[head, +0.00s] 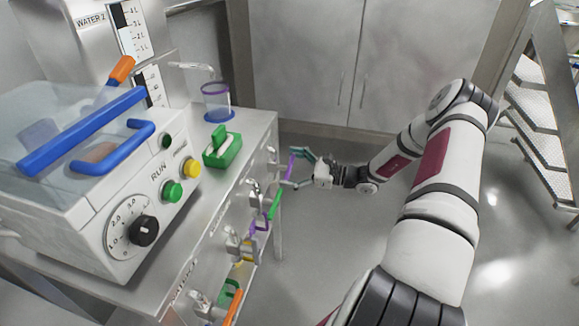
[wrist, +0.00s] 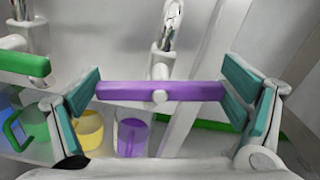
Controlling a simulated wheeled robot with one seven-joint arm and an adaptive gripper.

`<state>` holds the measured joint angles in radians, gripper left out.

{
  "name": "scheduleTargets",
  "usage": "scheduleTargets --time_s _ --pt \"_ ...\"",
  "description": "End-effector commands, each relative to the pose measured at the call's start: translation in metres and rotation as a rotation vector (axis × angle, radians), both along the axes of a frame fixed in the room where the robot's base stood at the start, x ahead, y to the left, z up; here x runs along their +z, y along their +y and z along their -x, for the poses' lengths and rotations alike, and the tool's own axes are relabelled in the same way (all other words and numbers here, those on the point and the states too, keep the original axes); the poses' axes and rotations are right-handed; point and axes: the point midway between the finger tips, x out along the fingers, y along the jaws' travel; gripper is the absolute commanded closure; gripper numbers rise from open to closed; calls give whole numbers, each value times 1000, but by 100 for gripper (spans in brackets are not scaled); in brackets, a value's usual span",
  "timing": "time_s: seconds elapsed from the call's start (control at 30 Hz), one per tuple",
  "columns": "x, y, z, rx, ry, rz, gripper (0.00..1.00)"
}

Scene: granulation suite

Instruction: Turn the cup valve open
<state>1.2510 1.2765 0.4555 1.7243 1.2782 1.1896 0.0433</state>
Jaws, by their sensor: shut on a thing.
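A purple bar-shaped valve handle (wrist: 185,91) lies crosswise between the two teal fingers of my gripper (wrist: 162,92) in the wrist view. The fingers are shut on its two ends. A white round hub sits at its middle and a pale pipe stands behind it. In the head view, the purple handle (head: 291,164) and my gripper (head: 297,168) are at the far end of the bench front. A clear cup with a purple rim (head: 216,105) stands on the bench under a spout.
A green valve handle (wrist: 22,62) is left of my gripper. A purple cup (wrist: 132,138) and a yellow cup (wrist: 89,132) stand below. On the bench are a machine with a dial (head: 144,231) and a green block-like item (head: 222,150). The floor right of the bench is clear.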

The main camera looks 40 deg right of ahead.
Motion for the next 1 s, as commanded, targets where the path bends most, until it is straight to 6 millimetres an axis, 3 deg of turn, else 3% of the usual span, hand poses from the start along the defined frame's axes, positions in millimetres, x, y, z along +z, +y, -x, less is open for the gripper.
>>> scheduleTargets --time_s 1.0 --pt "-5 4 4 0 -588 755 37"
